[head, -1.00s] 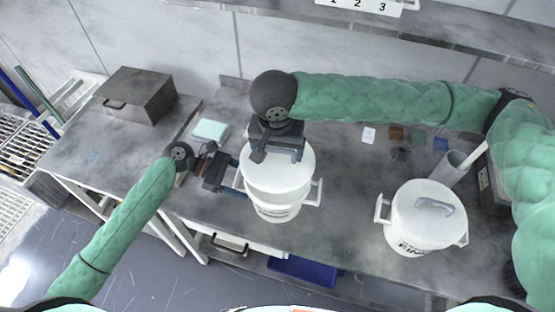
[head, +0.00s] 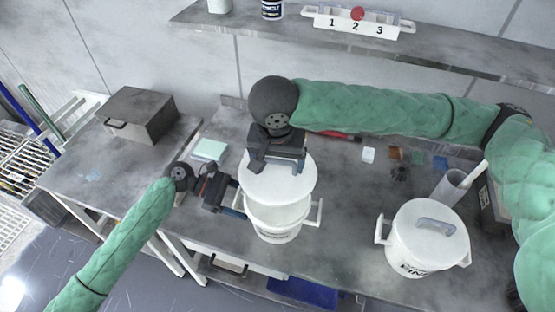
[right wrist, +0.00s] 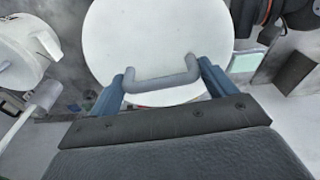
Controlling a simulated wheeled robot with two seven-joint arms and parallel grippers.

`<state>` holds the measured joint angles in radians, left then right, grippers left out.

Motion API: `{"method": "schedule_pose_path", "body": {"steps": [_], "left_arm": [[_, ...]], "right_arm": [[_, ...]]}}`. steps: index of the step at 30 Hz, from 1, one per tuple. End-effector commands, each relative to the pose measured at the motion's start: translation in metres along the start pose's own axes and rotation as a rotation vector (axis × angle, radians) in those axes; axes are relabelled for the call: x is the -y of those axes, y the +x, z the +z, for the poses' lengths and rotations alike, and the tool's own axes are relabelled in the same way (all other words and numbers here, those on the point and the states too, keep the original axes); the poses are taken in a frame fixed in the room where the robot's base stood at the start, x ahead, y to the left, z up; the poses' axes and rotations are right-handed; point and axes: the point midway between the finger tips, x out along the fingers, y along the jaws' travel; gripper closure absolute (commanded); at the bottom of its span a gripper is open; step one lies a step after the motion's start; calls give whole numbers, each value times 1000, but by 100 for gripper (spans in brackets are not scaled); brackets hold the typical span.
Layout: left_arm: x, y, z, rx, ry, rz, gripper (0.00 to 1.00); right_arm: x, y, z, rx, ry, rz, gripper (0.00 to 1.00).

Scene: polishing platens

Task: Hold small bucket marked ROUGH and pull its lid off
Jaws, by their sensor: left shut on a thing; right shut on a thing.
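The small white bucket (head: 275,231) stands on the bench in the middle of the head view; its lettering is mostly hidden and unreadable. Its round white lid (head: 290,187) is raised a little above the bucket, roughly level. My right gripper (head: 277,163) is over the lid and shut on its grey handle, which shows between the fingers in the right wrist view (right wrist: 162,82). My left gripper (head: 238,203) is at the bucket's left side, shut on its side handle, which the fingers mostly hide.
Another white lidded bucket (head: 428,245), its dark lettering partly readable as FINE, stands at the right. Behind it are a grey tube (head: 452,186) and small coloured blocks. A grey metal box (head: 140,115) is at the left. A shelf (head: 430,50) with a 1-2-3 holder runs behind.

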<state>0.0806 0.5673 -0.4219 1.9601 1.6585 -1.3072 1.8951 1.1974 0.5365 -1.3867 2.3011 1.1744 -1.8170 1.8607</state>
Motion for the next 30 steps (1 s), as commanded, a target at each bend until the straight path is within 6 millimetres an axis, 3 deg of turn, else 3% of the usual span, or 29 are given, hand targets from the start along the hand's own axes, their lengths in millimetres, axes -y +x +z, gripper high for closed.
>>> {"method": "schedule_pose_path", "body": {"steps": [7,30], "left_arm": [[0,0,0,0,0,0,58],[0,0,0,0,0,0,58]], "right_arm": [[0,-5,-1,0,0,0,44],[0,-54,-8,-1,-1,-1,44]]}}
